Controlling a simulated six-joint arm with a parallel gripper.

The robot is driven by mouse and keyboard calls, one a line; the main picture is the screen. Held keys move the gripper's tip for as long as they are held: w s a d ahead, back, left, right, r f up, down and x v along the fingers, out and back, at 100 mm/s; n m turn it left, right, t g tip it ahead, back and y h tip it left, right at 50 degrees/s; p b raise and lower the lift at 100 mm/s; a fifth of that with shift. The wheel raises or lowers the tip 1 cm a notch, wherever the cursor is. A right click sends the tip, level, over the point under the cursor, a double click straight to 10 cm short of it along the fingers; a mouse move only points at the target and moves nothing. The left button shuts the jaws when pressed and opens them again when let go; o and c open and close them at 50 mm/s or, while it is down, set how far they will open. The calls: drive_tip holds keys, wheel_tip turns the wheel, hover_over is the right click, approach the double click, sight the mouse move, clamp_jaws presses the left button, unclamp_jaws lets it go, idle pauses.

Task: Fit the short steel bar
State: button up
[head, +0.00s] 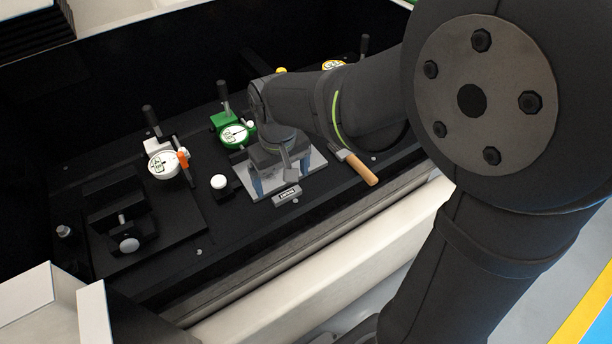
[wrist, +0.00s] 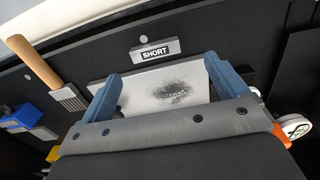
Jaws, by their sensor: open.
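My gripper (head: 281,178) is over a pale metal plate (head: 314,161) near the front of the black bench. In the wrist view its two blue fingers (wrist: 160,68) are spread apart with nothing clamped between them. The plate also shows there (wrist: 137,94), between the fingers, with a dark speckled patch on it. A small grey block labelled SHORT (head: 287,195) lies just in front of the plate; it also shows in the wrist view (wrist: 155,52). I cannot tell whether this block is the short steel bar or only a marker. My gripper hides part of the plate.
A brush with a wooden handle (head: 360,170) lies right of the plate. A green dial gauge (head: 234,132) and a white dial gauge (head: 163,163) stand behind and left. A black clamp fixture (head: 124,222) is at far left. A white round knob (head: 218,182) is close left of the plate.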

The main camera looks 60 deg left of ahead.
sight(287, 194)
drive_tip(key=f, duration=0.4)
drive_tip(key=shift+w+d+f, duration=0.1)
drive_tip(key=shift+w+d, duration=0.05)
drive_tip(key=shift+w, duration=0.2)
drive_tip(key=shift+f, duration=0.6)
drive_tip(key=c, duration=1.2)
drive_tip(key=shift+r, duration=0.1)
drive_tip(key=shift+r, duration=0.5)
wheel_tip(287, 194, up, 3)
drive_tip(key=shift+f, duration=0.1)
drive_tip(key=w+d+r, duration=0.2)
drive_tip(key=w, duration=0.1)
drive_tip(key=w+d+r, duration=0.2)
drive_tip(key=w+d, duration=0.1)
drive_tip(key=w+d+r, duration=0.2)
drive_tip(key=w+r, duration=0.1)
drive_tip(key=shift+d, duration=0.15)
